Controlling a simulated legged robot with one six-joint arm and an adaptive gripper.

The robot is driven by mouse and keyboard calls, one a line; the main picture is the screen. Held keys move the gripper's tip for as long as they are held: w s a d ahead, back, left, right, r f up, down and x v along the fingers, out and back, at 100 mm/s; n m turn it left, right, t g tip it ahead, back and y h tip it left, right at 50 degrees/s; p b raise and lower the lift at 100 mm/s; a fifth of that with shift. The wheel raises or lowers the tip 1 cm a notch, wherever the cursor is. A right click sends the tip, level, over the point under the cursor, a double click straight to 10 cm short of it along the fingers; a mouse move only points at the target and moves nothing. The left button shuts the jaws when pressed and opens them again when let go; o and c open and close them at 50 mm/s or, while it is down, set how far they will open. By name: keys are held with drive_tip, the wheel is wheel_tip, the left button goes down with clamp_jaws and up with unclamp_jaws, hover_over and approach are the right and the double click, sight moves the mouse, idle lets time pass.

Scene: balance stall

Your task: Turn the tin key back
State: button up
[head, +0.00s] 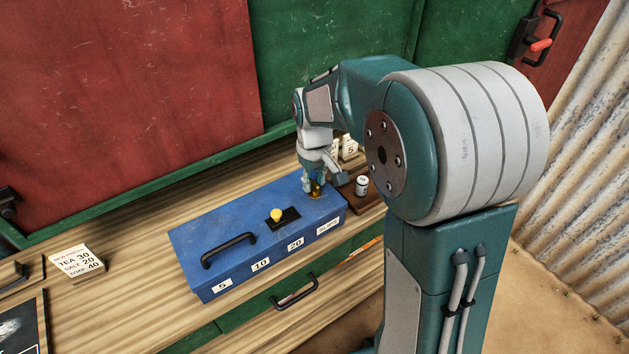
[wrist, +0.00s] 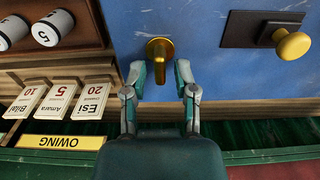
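The blue tin (head: 225,240) sits on the wooden counter, with a black handle and a yellow knob (head: 277,214) on a black plate on its lid. The brass key (wrist: 160,49) stands out of the tin's lid; in the wrist view its shank points down the picture. My gripper (wrist: 160,76) is open with one finger on each side of the key, and a gap shows on both sides. In the head view my gripper (head: 314,187) is lowered over the tin's right end and hides most of the key.
A price card (head: 78,262) stands at the left. A drawer handle (head: 295,292) is below the tin.

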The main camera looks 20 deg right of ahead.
sight(313, 182)
drive_tip(key=shift+s, duration=0.1)
wheel_tip(313, 182, up, 12)
idle(0.7)
drive_tip(key=shift+a+f, duration=0.1)
drive_tip(key=s+m+t, duration=0.3)
drive_tip(key=s+t, duration=0.2)
drive_tip(key=s, duration=1.6)
drive_tip(key=shift+m+t, duration=0.3)
drive_tip(key=shift+m, duration=0.1)
drive_tip(key=shift+s, duration=0.1)
